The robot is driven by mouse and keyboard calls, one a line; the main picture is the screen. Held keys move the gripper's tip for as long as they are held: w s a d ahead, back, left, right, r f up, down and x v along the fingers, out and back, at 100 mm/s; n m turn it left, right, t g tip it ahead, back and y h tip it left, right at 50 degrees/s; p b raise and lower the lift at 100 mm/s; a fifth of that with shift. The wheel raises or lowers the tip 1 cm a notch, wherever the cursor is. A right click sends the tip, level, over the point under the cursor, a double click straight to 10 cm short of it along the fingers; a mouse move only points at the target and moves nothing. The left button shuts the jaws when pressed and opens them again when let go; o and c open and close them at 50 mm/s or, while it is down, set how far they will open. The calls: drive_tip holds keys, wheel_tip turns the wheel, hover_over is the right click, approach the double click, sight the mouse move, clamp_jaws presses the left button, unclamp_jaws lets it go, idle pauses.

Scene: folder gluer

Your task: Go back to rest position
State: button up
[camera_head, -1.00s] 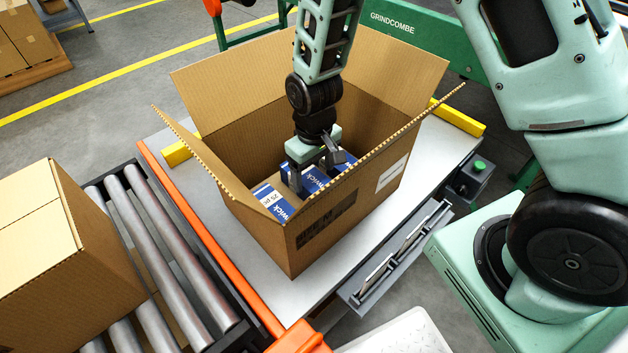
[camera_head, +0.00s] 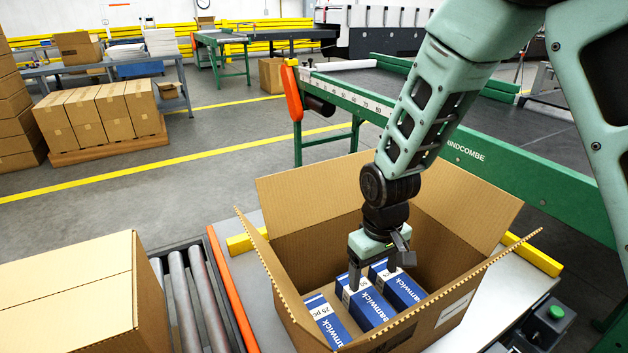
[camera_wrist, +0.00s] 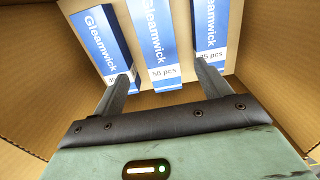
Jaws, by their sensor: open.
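My gripper (camera_head: 378,270) points down into an open cardboard box (camera_head: 440,325), just above the blue and white cartons inside it. Three cartons stand side by side: a left one (camera_head: 328,322), a middle one (camera_head: 368,304) and a right one (camera_head: 402,288). In the wrist view my gripper (camera_wrist: 166,88) has its fingers spread with nothing between them. The middle carton (camera_wrist: 160,40), marked 50 pcs, lies beyond the gap. The left carton (camera_wrist: 100,38) and right carton (camera_wrist: 211,30) lie beyond the fingertips. Whether a fingertip touches a carton I cannot tell.
The box flaps (camera_head: 320,180) stand open around my arm. A green-framed machine (camera_head: 500,165) stands behind the box. Open floor (camera_head: 120,210) lies at back left.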

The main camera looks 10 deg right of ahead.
drive_tip(key=s+a+r+n+p, duration=0.1)
drive_tip(key=s+a+r+p, duration=0.1)
drive_tip(key=s+r, duration=0.4)
drive_tip(key=s+a+r+n+p, duration=0.1)
drive_tip(key=s+a+r+p, duration=0.1)
drive_tip(key=s+r+p, duration=0.2)
drive_tip(key=s+a+r+n+p, duration=0.2)
drive_tip(key=s+r+p, duration=0.1)
drive_tip(key=s+r, duration=0.7)
wheel_tip(320, 180, up, 4)
drive_tip(key=shift+f+y+p, duration=0.1)
drive_tip(key=shift+y+p, duration=0.2)
drive_tip(key=shift+p, duration=0.05)
drive_tip(key=shift+a, duration=0.1)
